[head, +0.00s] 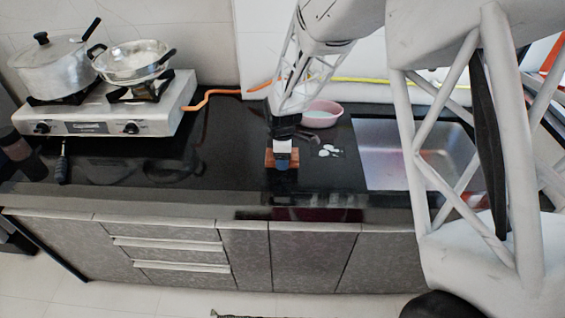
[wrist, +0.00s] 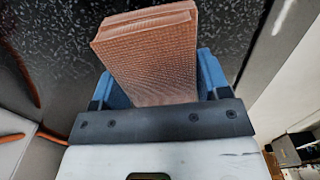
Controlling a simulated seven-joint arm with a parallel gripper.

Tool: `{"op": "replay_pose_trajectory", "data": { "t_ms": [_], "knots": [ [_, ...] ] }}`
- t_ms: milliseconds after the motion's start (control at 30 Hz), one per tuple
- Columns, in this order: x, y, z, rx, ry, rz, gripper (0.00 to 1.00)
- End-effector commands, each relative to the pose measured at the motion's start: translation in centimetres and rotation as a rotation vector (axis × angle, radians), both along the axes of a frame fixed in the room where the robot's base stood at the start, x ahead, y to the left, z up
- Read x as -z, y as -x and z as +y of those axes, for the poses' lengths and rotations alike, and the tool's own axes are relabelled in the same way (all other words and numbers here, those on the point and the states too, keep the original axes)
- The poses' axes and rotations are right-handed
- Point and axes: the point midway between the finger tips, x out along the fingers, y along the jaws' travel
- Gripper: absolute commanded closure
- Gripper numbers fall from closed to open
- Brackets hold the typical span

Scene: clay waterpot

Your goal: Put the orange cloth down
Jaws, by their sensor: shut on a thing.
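The orange cloth (wrist: 155,60) is a folded, brownish-orange textured block in the wrist view. My gripper (wrist: 160,88) is shut on it, with a blue finger on each side. In the head view the cloth (head: 269,158) shows as a small orange-brown patch around my gripper (head: 282,164), low over the black counter near its front edge. I cannot tell whether the cloth touches the counter.
A steel sink (head: 385,165) lies to the right. A pink bowl (head: 322,113) stands behind, and white round items (head: 328,151) lie just right of my gripper. A gas stove (head: 110,118) with pots stands at left. The black counter (head: 225,150) is clear left of my gripper.

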Motion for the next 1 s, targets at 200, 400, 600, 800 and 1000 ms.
{"op": "replay_pose_trajectory", "data": {
  "t_ms": [200,400,600,800,1000],
  "knots": [
    [2.3,0.0,0.0,0.0,0.001,0.002,0.66],
    [3.0,0.0,0.0,0.0,0.0,-0.001,0.66],
    [3.0,0.0,0.0,0.0,0.0,0.0,0.66],
    [3.3,0.0,0.0,0.0,0.0,0.0,0.66],
    [3.9,0.0,0.0,0.0,0.0,0.0,0.66]
  ]
}}
